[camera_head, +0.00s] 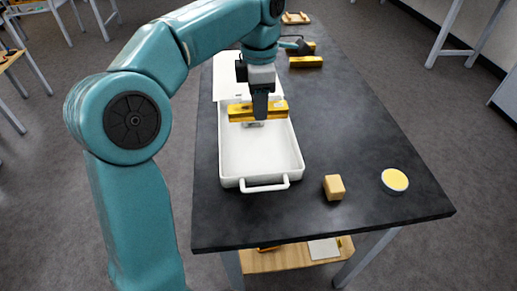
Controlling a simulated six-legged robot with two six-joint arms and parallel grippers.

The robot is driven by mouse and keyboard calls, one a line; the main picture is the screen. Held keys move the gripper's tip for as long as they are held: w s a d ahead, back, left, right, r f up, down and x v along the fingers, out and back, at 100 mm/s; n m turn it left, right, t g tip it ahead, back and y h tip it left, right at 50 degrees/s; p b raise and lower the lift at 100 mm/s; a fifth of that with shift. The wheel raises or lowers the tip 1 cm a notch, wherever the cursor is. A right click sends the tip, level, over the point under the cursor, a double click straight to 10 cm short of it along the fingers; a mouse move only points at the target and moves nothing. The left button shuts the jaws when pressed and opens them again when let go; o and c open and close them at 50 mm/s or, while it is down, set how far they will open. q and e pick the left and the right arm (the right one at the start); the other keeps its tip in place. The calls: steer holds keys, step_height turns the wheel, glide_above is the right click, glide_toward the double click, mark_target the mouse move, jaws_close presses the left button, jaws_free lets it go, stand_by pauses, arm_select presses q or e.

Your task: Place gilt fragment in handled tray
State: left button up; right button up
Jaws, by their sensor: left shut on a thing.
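The gilt fragment (240,112) is a gold bar-shaped piece, held level over the far half of the white handled tray (229,178). My left gripper (262,108) comes down from above and is shut on the gilt fragment. The fragment hides part of the tray's far end, and whether it touches the tray I cannot tell. The tray has a handle at its near end, and its near floor is empty. My right gripper is not in view.
A wooden cube (334,187) and a round dish with yellow contents (395,181) stand right of the tray on the dark table (350,130). Another gold bar (306,62) lies farther back. A white board-like item (228,75) lies behind the tray. The table's right middle is clear.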

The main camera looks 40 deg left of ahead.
arm_select(q)
step_height(320, 180, down, 13)
steer(key=b, duration=0.2)
steer(key=shift+f+b, duration=0.15)
steer(key=shift+b, duration=0.2)
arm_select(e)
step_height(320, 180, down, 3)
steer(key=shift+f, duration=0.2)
arm_select(q)
steer(key=shift+f, duration=0.1)
steer(key=o, duration=1)
steer(key=shift+o, duration=0.2)
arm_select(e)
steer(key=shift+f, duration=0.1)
arm_select(q)
steer(key=shift+a+r, duration=0.1)
steer(key=shift+r, duration=0.35)
step_height(320, 180, up, 11)
steer(key=p, duration=0.3)
steer(key=shift+r, duration=0.2)
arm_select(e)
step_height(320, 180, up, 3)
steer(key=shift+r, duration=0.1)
